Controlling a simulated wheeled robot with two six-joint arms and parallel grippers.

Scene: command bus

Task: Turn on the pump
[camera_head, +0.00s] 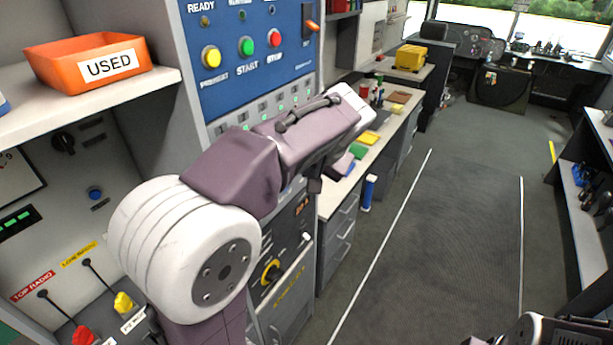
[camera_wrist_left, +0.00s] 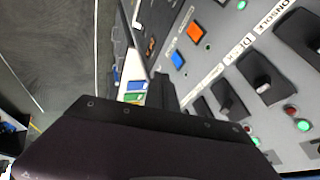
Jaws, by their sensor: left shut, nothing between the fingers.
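No label reading "pump" is legible in either view. In the head view, a blue control panel (camera_head: 222,92) has a yellow button (camera_head: 211,57), a green START button (camera_head: 246,46), a red STOP button (camera_head: 275,38) and an orange switch (camera_head: 312,25). My left gripper (camera_head: 316,184) is shut and empty. The left wrist view shows a grey panel with black rotary switches (camera_wrist_left: 262,83), an orange button (camera_wrist_left: 195,32) and a blue button (camera_wrist_left: 178,59).
An orange bin marked USED (camera_head: 88,62) stands on a shelf at left. A counter with a yellow box (camera_head: 410,57) runs along the aisle. The aisle floor (camera_head: 440,230) is clear.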

